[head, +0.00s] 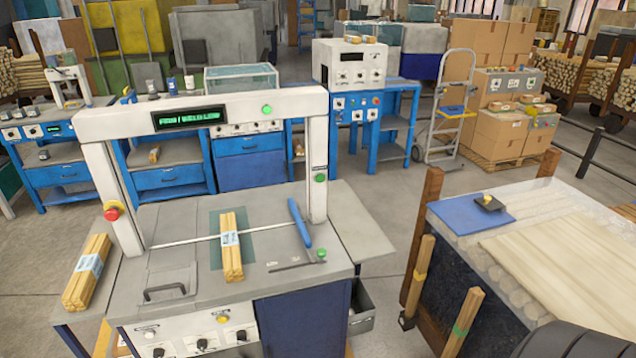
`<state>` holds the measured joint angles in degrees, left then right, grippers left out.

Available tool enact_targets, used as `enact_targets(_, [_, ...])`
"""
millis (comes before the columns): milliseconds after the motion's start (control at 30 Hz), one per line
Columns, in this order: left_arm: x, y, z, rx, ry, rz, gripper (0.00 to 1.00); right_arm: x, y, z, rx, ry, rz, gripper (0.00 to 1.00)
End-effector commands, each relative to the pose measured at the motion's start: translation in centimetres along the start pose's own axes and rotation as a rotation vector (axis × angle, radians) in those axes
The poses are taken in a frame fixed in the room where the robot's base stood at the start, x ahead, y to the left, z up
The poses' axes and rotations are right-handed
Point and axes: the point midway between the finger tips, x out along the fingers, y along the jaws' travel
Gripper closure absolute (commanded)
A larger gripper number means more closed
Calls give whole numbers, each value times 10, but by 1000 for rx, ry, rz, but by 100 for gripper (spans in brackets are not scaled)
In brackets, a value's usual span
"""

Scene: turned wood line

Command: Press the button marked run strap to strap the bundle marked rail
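A strapping machine with a white arch (200,110) stands in front of me. A bundle of wooden rods (232,262) with a pale blue label lies on its table under the arch, across the strap line. A second labelled bundle (82,285) lies on the left side shelf. Green buttons show on the arch top (267,110), on the right post (320,178) and on the table's right (321,254). The front panel has a yellow button (222,319) and a white button (150,334). The markings are too small to read. Neither gripper is in view.
A red stop button (112,211) sits on the left post. A blue-handled tool (299,222) lies on the table, right of the bundle.

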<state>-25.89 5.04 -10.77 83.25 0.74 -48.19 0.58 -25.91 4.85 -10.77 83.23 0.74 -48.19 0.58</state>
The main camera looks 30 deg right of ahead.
Motion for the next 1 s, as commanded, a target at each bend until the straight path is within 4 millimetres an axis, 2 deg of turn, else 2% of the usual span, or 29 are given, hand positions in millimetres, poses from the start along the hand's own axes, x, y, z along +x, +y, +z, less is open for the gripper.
enact_targets(367, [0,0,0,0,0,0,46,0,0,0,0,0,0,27])
enact_targets(733, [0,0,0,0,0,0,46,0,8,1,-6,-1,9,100])
enact_targets(1000, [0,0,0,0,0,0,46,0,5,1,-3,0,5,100])
